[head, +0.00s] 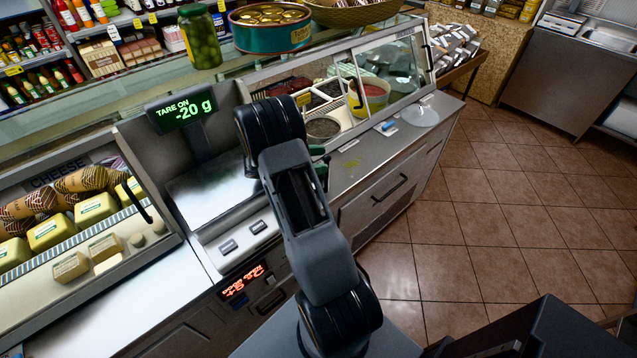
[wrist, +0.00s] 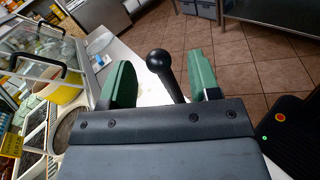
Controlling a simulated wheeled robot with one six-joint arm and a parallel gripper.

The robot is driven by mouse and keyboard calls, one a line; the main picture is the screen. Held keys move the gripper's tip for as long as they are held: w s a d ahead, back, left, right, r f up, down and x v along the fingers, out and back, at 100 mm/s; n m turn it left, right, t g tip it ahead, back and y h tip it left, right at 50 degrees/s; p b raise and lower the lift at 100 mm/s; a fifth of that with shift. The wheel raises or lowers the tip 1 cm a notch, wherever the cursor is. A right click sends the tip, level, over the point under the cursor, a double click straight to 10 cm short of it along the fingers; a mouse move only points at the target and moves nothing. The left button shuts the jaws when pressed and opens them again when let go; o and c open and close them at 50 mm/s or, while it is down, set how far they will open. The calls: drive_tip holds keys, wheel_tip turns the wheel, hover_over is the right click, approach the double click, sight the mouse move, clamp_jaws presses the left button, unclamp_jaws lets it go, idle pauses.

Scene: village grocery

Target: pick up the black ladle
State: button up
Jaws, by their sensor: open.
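A black ladle (wrist: 172,84) shows in the wrist view as a dark stem with a rounded end. It lies in the picture between the two green fingers of my gripper (wrist: 160,66), apart from both. My gripper is open. The lower part of the stem is hidden behind the gripper body, so I cannot tell how deep it sits between the fingers. In the head view my gripper (head: 321,165) is mostly hidden behind my arm, over the steel counter (head: 362,172). I cannot make out the ladle there.
A glass case holds tubs, including a yellow tub (head: 372,97). A scale display (head: 183,111) stands left of my arm. A clear round dish (head: 420,115) is on the counter at right. A cheese case (head: 70,215) is at left. Tiled floor is free at right.

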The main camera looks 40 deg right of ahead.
drive_tip(key=shift+p+x, duration=0.55)
drive_tip(key=shift+x, duration=1.5)
drive_tip(key=shift+r, duration=0.1)
drive_tip(key=shift+c, duration=0.4)
clamp_jaws()
